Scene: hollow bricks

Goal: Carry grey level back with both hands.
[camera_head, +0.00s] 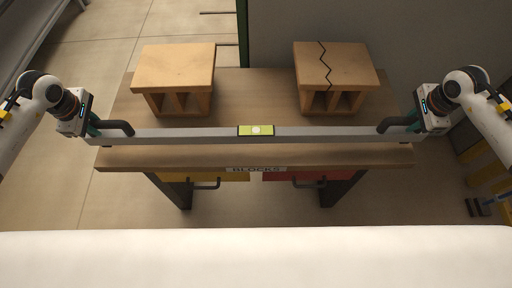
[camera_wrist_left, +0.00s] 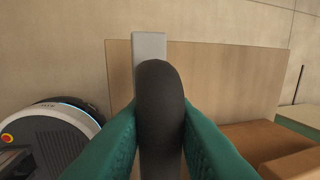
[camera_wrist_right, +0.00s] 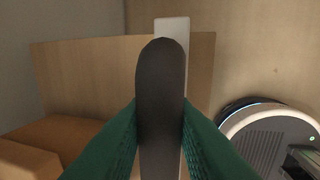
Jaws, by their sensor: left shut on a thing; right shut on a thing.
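The grey level (camera_head: 200,136) is a long bar with a yellow-green bubble window (camera_head: 256,130) at its middle. It spans the width of the table in the head view, and whether it touches the tabletop I cannot tell. My left gripper (camera_head: 98,126) is shut on the black handle (camera_wrist_left: 158,95) at the level's left end. My right gripper (camera_head: 415,122) is shut on the black handle (camera_wrist_right: 160,90) at its right end. In both wrist views the green fingers press on the handle from both sides, and part of the grey bar shows behind.
Two hollow bricks stand on the wooden table (camera_head: 255,95) behind the level: a plain one (camera_head: 175,65) at left and one with a dark zigzag crack (camera_head: 345,62) at right. Yellow and red drawers with handles sit below the table's front edge, under a "BLOCKS" label.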

